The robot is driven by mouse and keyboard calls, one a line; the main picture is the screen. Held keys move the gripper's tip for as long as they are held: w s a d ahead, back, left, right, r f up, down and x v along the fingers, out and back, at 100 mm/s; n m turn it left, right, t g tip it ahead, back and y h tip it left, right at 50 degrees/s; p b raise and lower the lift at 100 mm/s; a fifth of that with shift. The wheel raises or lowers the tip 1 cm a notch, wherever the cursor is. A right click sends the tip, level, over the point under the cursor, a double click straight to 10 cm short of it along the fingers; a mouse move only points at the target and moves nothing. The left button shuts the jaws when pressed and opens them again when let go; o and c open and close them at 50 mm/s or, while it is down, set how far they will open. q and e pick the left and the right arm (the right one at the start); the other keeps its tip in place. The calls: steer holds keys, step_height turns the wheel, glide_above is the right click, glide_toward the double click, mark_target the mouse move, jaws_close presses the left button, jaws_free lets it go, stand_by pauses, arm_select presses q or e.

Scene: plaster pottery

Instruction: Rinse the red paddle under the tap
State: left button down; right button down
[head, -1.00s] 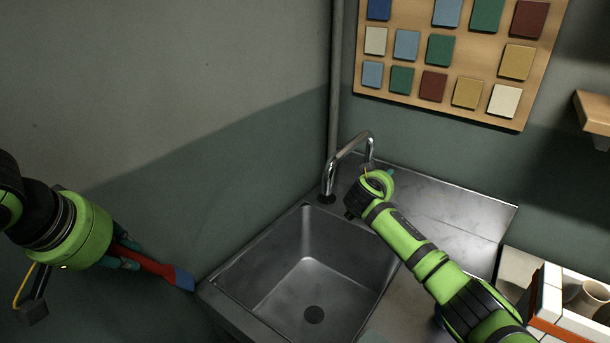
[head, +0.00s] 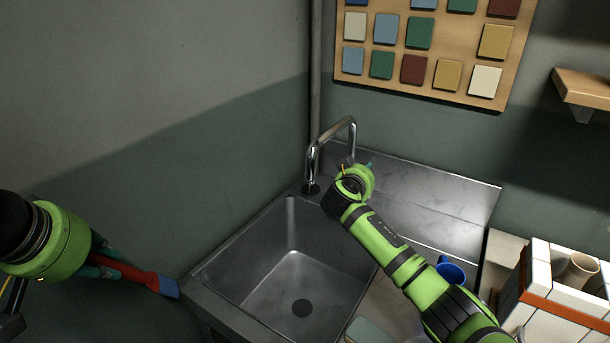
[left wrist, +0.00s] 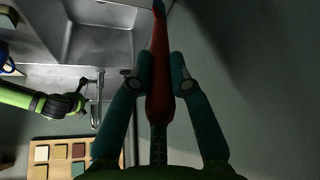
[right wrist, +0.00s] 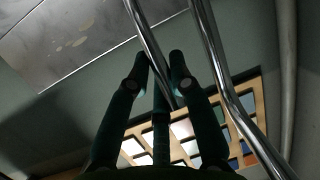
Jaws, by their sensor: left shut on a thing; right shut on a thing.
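The red paddle (head: 138,277) has a blue tip and hangs beside the sink's (head: 236,318) left front corner, outside the basin. My left gripper (head: 112,262) is shut on it; in the left wrist view the paddle (left wrist: 160,85) lies between the fingers. The chrome tap (head: 335,130) stands at the back of the sink, its spout curving over. My right gripper (head: 366,170) is at the tap, largely hidden by my own wrist. In the right wrist view its fingers are shut on a chrome part of the tap (right wrist: 150,45); I cannot tell which part. No water shows.
A metal drainboard (head: 440,205) lies right of the basin. A blue mug (head: 451,272) stands beyond my right arm, near a white-tiled box (head: 560,290) at right. A tile sample board (head: 425,75) hangs on the wall. The basin is empty.

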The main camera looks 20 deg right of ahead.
steer(key=shift+s+a, duration=0.1)
stand_by(0.3)
steer(key=c, duration=1.1)
jaws_free()
steer(key=shift+f, duration=0.1)
step_height(320, 180, up, 10)
steer(key=shift+f, duration=0.15)
